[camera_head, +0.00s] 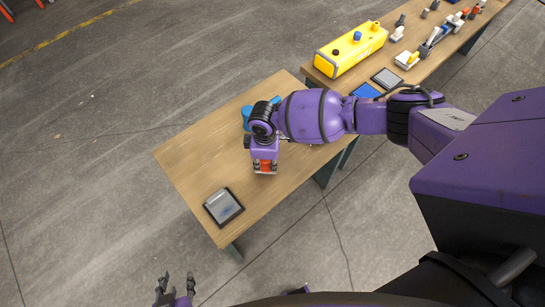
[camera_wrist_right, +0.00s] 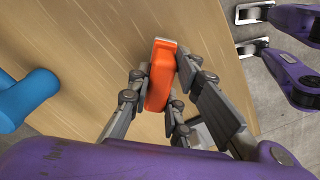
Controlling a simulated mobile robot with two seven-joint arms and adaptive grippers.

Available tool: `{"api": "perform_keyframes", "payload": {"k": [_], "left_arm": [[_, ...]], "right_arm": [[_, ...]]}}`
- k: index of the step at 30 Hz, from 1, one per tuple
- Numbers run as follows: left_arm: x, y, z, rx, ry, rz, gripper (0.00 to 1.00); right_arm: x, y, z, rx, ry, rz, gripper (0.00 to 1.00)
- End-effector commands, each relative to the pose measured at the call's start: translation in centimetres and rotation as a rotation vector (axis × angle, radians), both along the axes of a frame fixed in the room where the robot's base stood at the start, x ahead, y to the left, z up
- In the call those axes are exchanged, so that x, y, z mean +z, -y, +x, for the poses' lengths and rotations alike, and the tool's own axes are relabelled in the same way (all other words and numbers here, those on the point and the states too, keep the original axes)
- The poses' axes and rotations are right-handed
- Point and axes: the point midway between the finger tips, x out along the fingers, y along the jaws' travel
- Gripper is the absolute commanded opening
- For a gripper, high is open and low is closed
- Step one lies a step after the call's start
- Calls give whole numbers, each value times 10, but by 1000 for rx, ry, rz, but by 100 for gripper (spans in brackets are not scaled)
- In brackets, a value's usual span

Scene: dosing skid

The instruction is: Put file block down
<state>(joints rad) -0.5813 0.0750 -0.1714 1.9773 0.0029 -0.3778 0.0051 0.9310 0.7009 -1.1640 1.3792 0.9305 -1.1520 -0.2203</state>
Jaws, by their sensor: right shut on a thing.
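The file block is an orange block (camera_head: 265,166) with a pale end; it also shows in the right wrist view (camera_wrist_right: 158,85). My right gripper (camera_head: 264,168) is shut on it, with fingers on both sides of the block in the wrist view (camera_wrist_right: 157,88). The block is over the near wooden table (camera_head: 195,155); I cannot tell whether it touches the top. My left gripper (camera_head: 175,284) is open and empty, off the table at the bottom of the head view.
A dark-framed grey tray (camera_head: 223,206) lies near the table's front corner. A blue object (camera_head: 247,116) stands behind my right gripper, partly hidden. A second table holds a yellow case (camera_head: 350,48), a grey pad (camera_head: 387,78) and several small parts. The near table's left side is clear.

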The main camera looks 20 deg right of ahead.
Motion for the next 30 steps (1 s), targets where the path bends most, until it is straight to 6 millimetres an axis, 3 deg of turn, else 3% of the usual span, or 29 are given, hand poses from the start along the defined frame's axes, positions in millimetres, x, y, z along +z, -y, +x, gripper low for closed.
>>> {"api": "perform_keyframes", "payload": {"k": [3,15,16,20,30], "left_arm": [[-2,-2,-2,1,-4,3,36],[-8,-5,-10,-3,-20,10,36],[-8,-5,-10,-3,-19,10,36],[-7,-5,-9,-3,-18,10,36],[-5,-5,-8,-4,-15,9,36]], "right_arm": [[-10,0,3,0,4,0,0],[-16,-1,2,0,4,1,0],[-16,-1,2,0,4,1,20],[-15,0,2,0,4,1,37],[-12,0,3,0,6,1,37]]}}
